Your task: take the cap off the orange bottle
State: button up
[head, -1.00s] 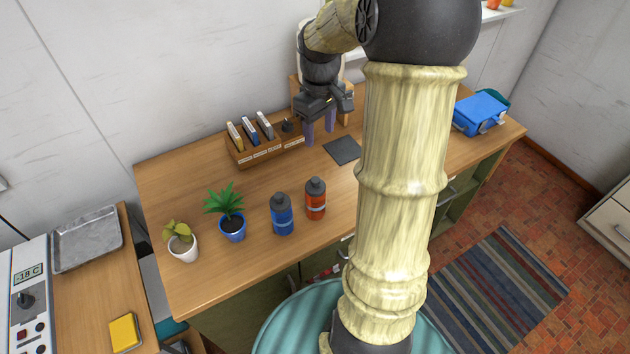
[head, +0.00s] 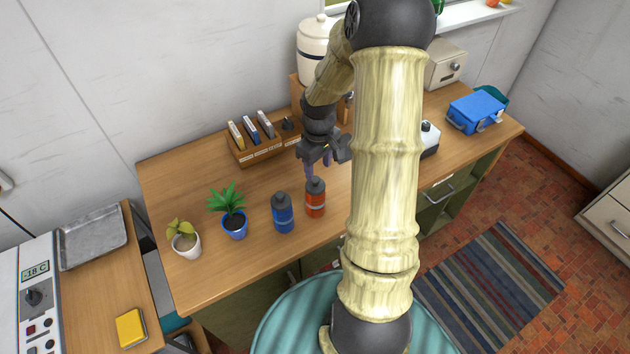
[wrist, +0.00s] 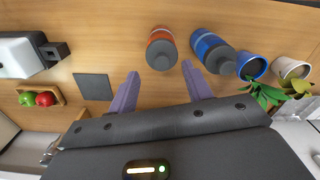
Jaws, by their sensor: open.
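The orange bottle (head: 315,203) stands upright on the wooden table, with its dark grey cap (head: 316,185) on top. In the wrist view the orange bottle (wrist: 160,34) shows its dark cap (wrist: 161,55) ahead of the fingers. A blue bottle (head: 283,218) with a dark cap stands just left of it. My gripper (head: 318,170) is close behind and above the orange bottle in the head view. Its purple fingers are spread with nothing between them, also in the wrist view (wrist: 160,85).
Two potted plants, one in a blue pot (head: 234,229) and one in a white pot (head: 186,246), stand left of the bottles. A wooden organizer (head: 258,150) is behind. A dark square mat (wrist: 93,87) lies on the table. A blue case (head: 475,112) is far right.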

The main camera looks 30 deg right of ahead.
aim_at(315, 179)
dwell(0.3)
jog(key=f+p, duration=0.1)
jog(key=f, duration=0.1)
jog(key=w+f+p, duration=0.1)
jog(key=f, duration=0.1)
jog(key=shift+a+f, duration=0.1)
jog(key=shift+a, duration=0.1)
jog(key=shift+f, duration=0.5)
jog(key=c, duration=1.1)
